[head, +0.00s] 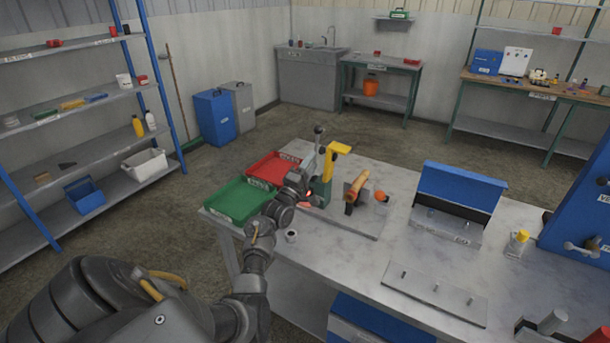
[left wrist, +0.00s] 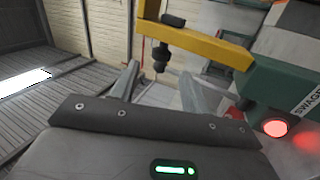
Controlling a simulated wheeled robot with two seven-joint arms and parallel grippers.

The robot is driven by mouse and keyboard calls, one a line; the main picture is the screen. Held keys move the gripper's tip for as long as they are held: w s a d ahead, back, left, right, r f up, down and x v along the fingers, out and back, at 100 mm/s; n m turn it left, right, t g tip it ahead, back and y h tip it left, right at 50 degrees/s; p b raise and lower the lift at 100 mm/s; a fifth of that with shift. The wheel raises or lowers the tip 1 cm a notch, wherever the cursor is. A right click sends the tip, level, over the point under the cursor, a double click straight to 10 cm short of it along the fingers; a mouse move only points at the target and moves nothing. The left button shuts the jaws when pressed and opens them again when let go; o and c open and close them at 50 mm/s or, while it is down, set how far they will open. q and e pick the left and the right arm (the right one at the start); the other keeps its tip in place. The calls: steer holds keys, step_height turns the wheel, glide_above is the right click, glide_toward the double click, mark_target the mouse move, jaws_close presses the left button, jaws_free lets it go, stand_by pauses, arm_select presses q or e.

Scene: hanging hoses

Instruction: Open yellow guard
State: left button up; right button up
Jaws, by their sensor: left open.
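The yellow guard (head: 337,150) is an angled yellow arm on top of the green swage machine (head: 327,188) at the table's left part. In the left wrist view the guard (left wrist: 205,48) crosses the upper middle, and a dark knob (left wrist: 160,58) hangs below its left end. The green machine body (left wrist: 285,98) with a lit red button (left wrist: 275,128) is at the right. My left gripper (left wrist: 159,78) is open, its fingers spread on either side below the knob, with nothing seen held. In the head view it is beside the machine, partly hard to separate from it. My right gripper is not seen.
A red tray (head: 273,168) and a green tray (head: 237,201) lie left of the machine. A tan hose piece (head: 355,187) on a stand is just right of it. A blue-lidded box (head: 460,185) and a pegged plate (head: 435,293) lie further right.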

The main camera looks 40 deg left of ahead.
arm_select(q)
steer(key=v, duration=0.4)
stand_by(0.5)
